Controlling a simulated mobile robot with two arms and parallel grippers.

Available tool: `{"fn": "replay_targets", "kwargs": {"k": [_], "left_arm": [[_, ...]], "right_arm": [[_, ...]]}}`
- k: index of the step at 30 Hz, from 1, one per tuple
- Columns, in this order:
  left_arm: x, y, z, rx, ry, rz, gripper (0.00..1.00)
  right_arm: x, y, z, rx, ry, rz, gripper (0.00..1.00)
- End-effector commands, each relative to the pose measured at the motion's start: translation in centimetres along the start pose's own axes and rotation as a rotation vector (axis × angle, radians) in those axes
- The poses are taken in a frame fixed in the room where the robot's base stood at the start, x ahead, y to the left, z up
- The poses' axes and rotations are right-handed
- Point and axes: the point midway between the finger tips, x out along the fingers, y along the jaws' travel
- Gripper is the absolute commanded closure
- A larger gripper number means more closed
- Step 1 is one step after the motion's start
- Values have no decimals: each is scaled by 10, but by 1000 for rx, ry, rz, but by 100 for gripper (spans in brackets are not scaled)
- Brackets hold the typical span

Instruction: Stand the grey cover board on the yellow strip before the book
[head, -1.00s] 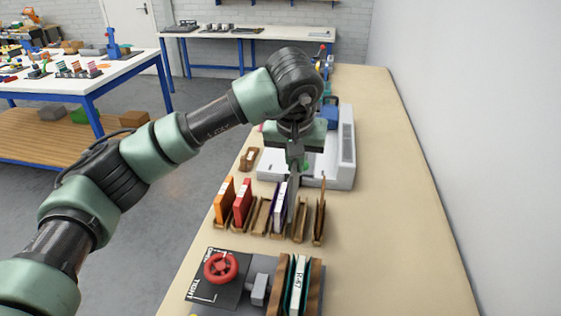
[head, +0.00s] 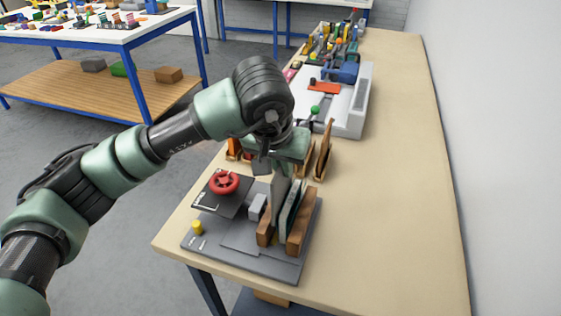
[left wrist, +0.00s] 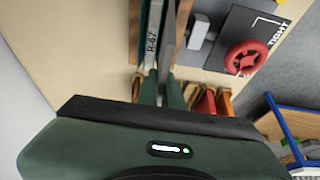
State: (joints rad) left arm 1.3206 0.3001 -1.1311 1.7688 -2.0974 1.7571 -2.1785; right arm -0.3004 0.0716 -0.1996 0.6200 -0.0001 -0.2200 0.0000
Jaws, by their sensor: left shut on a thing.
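My left gripper (head: 282,172) is shut on the grey cover board (head: 279,202), which hangs upright and edge-on below it. The board also shows in the left wrist view (left wrist: 169,42), beyond the fingers (left wrist: 161,92). The book (head: 291,212), dark green and white, stands upright in the press. Its label reads R-67 in the left wrist view (left wrist: 151,42). The board is close beside the book, on its left in the head view, by the left wooden jaw (head: 265,232). I cannot tell whether its lower edge touches down. The yellow strip is hidden. My right gripper is out of view.
The right wooden jaw (head: 302,228) stands beyond the book. A red handwheel (head: 223,182) and a yellow knob (head: 197,228) are on the press's left side. Slotted wooden holders (head: 323,155) and a white machine (head: 352,112) stand behind. The table's right side (head: 400,200) is clear.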

Motion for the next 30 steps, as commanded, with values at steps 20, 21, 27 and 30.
{"fn": "replay_targets", "kwargs": {"k": [20, 21, 27, 30], "left_arm": [[49, 0, 21, 0, 0, 1, 100], [49, 0, 21, 0, 0, 0, 100], [49, 0, 20, 0, 0, 0, 100], [49, 0, 20, 0, 0, 0, 100]], "right_arm": [[23, 8, 4, -5, -2, 9, 100], [23, 8, 4, -5, -2, 9, 100], [23, 8, 3, -5, -1, 9, 100], [23, 8, 3, -5, -2, 9, 100]]}}
